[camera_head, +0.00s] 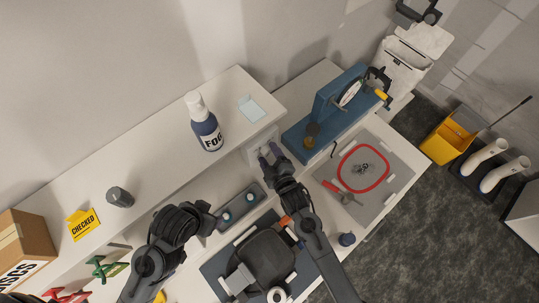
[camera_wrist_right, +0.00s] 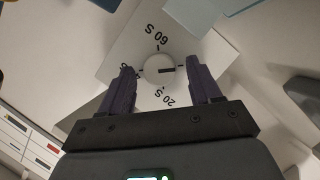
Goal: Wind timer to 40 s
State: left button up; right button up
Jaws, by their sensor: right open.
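The timer is a white box (camera_head: 259,140) at the front of the raised shelf. In the right wrist view its white face (camera_wrist_right: 135,48) carries a round white knob (camera_wrist_right: 158,67) with a dark mark pointing right. "60 S" is printed above the knob and "20 S" below it; the left label is mostly hidden by a finger. My right gripper (camera_head: 270,154) is open, and it also shows in the wrist view (camera_wrist_right: 161,80). Its purple fingers stand either side of the knob, apart from it. My left gripper (camera_head: 203,218) is dark; its fingers cannot be made out.
A FOG spray bottle (camera_head: 206,128) and a light blue sheet (camera_head: 251,109) are on the shelf (camera_head: 160,150). A blue stand with a gauge (camera_head: 325,110) is just right of the timer. A grey tray (camera_head: 395,168) with a red ring (camera_head: 363,168) lies farther right.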

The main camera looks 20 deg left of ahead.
jog(key=c, duration=1)
dwell(0.8)
jog(key=o, duration=1)
jog(key=b+v, duration=0.1)
jog(key=v, duration=1)
jog(key=shift+w, duration=0.1)
